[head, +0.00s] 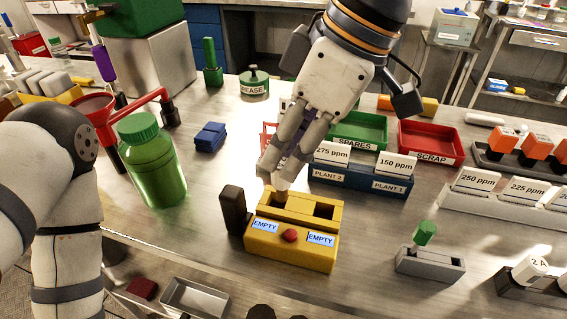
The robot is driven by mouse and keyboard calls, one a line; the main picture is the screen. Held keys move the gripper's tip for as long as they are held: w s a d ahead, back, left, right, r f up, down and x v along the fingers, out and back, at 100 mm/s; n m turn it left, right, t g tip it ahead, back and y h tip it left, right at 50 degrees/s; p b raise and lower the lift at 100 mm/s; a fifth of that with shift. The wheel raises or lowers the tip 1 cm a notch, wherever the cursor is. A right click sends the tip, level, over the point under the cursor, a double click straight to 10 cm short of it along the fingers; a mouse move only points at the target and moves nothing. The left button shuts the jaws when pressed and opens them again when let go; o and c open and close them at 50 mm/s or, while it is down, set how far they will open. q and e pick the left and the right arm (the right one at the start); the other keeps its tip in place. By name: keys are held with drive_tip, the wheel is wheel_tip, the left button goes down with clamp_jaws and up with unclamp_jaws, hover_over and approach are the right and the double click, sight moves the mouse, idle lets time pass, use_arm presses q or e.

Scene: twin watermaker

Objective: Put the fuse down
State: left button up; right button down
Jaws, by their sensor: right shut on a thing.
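My right gripper (272,178) comes down from the top, its fingers pointing down at the left slot of a yellow two-slot box (290,249). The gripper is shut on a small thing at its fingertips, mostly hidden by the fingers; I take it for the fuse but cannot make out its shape. I cannot tell whether it touches the box. The box has two blue EMPTY labels and a red button on its front; its right slot looks empty. A white piece marked 2 A (530,268) lies in a dark holder at the right. My left gripper is out of view.
A dark upright block (233,210) stands against the box's left side. A green bottle (150,165) stands further left. Behind are a blue PLANT rack (357,181), green SPARES tray (360,130) and red SCRAP tray (430,142). A grey holder (430,265) with a green piece stands right.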

drive_tip(key=shift+w+a+f, duration=0.25)
drive_tip(key=shift+w+f, duration=0.3)
drive_tip(key=shift+f, duration=0.25)
drive_tip(key=f, duration=0.3)
drive_tip(key=shift+w+f, duration=0.2)
drive_tip(key=c, duration=1.4)
unclamp_jaws()
drive_tip(key=v, duration=1.2)
drive_tip(key=shift+s, duration=0.1)
